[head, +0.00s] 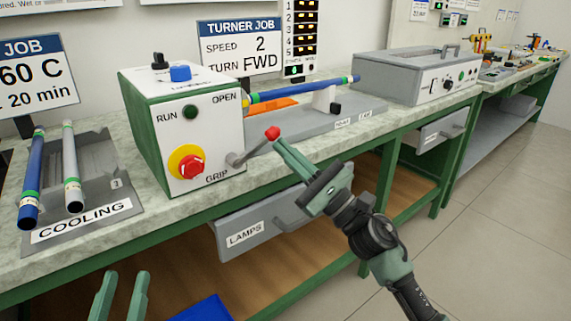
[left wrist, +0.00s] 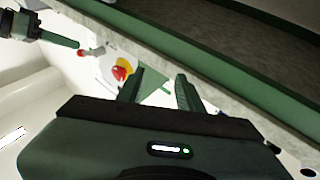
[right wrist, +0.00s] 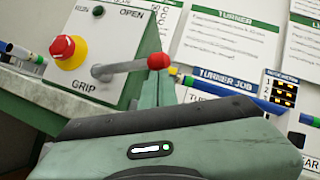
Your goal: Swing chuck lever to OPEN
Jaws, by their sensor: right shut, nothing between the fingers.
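The chuck lever (head: 250,149) is a grey arm on the white front of the turner box (head: 185,130), with a red knob (head: 273,132) at its end. It slants up and right from its pivot, between the OPEN label (head: 224,99) and the GRIP label (head: 216,177). In the right wrist view the lever (right wrist: 125,68) points right, its knob just beyond my fingertips. My right gripper (head: 278,141) is shut and empty, its tips close below the knob; I cannot tell whether they touch. My left gripper (head: 121,276) is open and empty, low in front of the bench.
A red stop button (head: 190,167) sits left of the lever pivot. A blue rod (head: 305,89) extends right from the box to a support. The cooling rack (head: 105,215) holds two rods at left. The LAMPS drawer (head: 262,228) protrudes below the bench top.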

